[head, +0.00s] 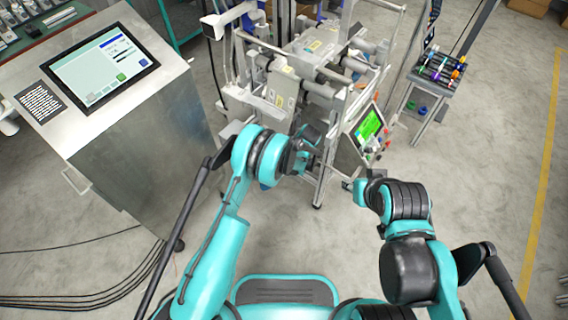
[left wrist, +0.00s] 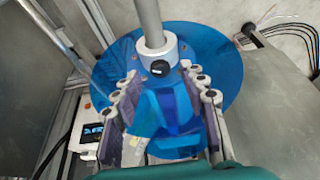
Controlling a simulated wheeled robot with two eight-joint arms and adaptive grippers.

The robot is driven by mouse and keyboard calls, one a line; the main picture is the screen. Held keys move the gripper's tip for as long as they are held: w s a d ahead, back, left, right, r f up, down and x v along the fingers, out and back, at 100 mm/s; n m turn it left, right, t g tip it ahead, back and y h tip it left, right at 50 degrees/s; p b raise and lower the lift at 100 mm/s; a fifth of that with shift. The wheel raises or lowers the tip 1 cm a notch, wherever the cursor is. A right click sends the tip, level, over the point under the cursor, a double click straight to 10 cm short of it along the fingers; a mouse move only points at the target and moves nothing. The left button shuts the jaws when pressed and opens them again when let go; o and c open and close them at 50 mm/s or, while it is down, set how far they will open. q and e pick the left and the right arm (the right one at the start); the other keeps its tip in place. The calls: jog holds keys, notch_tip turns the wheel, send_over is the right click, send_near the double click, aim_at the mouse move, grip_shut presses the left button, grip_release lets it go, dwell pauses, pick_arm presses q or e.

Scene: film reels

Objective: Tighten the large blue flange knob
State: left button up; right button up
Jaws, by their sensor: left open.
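In the left wrist view a large blue flange disc (left wrist: 222,62) sits on a grey shaft (left wrist: 149,20). A light grey hub with a black knob (left wrist: 159,68) is at the disc's middle. A blue faceted piece (left wrist: 172,108) shows in front of it, between the fingers of my left gripper (left wrist: 155,90); I cannot tell whether the fingers touch it. My left gripper is open, and in the head view it (head: 308,150) is at the lower front of the machine. My right gripper (head: 352,186) is below the machine's screen, apart from it; its fingers are too small to read.
The grey machine (head: 300,75) has a green-lit panel (head: 369,126) on its right side. A metal cabinet with a screen (head: 104,65) stands at left. A small rack (head: 440,70) with coloured items is at right.

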pick_arm(q)
jog(key=shift+w+a+f, duration=0.1)
jog(key=shift+a+f, duration=0.05)
jog(key=shift+f, duration=0.3)
grip_shut()
jog(key=shift+a+m+t+h, duration=0.15)
jog(key=shift+m+t+h, duration=0.3)
jog(key=shift+m, duration=1.15)
grip_release()
jog(key=shift+r, duration=0.1)
